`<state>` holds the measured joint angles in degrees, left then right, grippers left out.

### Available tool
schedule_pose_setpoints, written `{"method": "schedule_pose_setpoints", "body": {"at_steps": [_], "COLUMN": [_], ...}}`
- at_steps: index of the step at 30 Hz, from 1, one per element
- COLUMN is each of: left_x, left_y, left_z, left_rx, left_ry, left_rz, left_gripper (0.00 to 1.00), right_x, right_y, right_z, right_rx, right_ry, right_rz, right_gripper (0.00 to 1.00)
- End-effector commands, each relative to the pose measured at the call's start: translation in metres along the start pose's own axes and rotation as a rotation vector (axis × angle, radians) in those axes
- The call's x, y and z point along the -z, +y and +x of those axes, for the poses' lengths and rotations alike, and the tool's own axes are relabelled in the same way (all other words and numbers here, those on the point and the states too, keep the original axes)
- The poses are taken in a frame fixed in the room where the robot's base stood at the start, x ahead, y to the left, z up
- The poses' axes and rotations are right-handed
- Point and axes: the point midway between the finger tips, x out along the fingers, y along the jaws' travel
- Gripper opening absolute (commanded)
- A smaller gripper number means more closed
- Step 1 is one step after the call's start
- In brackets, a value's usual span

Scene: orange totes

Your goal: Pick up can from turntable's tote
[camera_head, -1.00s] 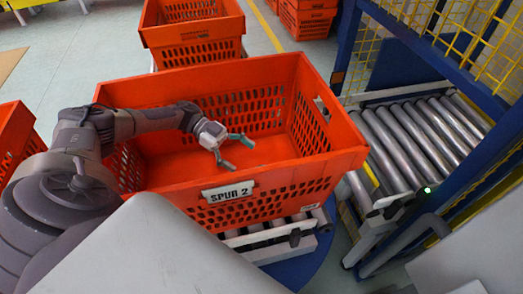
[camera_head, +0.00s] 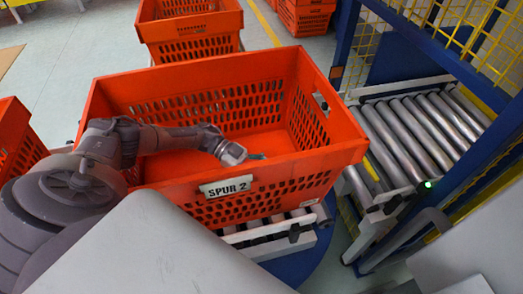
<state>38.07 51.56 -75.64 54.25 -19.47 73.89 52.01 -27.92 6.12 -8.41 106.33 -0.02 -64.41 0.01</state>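The turntable's tote is an orange crate (camera_head: 345,158) with a white "SPUR 2" label on its near wall. It stands on a roller section over a blue round base (camera_head: 297,268). My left gripper (camera_head: 257,157) is inside the tote, low behind the near wall by the label. Only a bit of its greenish finger shows above the rim, so whether it is open or holds anything is hidden. No can is visible; the floor near the front wall is out of sight. My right gripper is not in view.
Another orange tote (camera_head: 190,47) stands behind, and one (camera_head: 14,140) is at the left edge. A roller conveyor (camera_head: 425,130) with a blue frame and yellow mesh (camera_head: 470,35) is on the right. Stacked totes (camera_head: 305,18) stand at the back.

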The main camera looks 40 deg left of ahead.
Motion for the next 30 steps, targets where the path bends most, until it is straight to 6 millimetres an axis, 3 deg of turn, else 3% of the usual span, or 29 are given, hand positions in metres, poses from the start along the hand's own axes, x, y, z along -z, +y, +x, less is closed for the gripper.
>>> {"method": "schedule_pose_setpoints", "body": {"at_steps": [8,22,30], "left_x": [-0.0004,-0.0003,0.0014], "left_y": [0.0002,0.0001,-0.0005], "left_z": [0.0030,0.0026,0.0021], "left_rx": [0.001,0.001,0.001], "left_ry": [-0.001,-0.001,0.001], "left_rz": [-0.001,-0.001,0.000], "left_gripper": [0.90,0.11,0.10], "right_x": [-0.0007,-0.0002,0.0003], "right_y": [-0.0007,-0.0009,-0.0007], "right_z": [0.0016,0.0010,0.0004], "right_rx": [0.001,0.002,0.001], "right_ry": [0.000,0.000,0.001], "right_rz": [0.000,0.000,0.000], "right_gripper": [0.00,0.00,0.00]}}
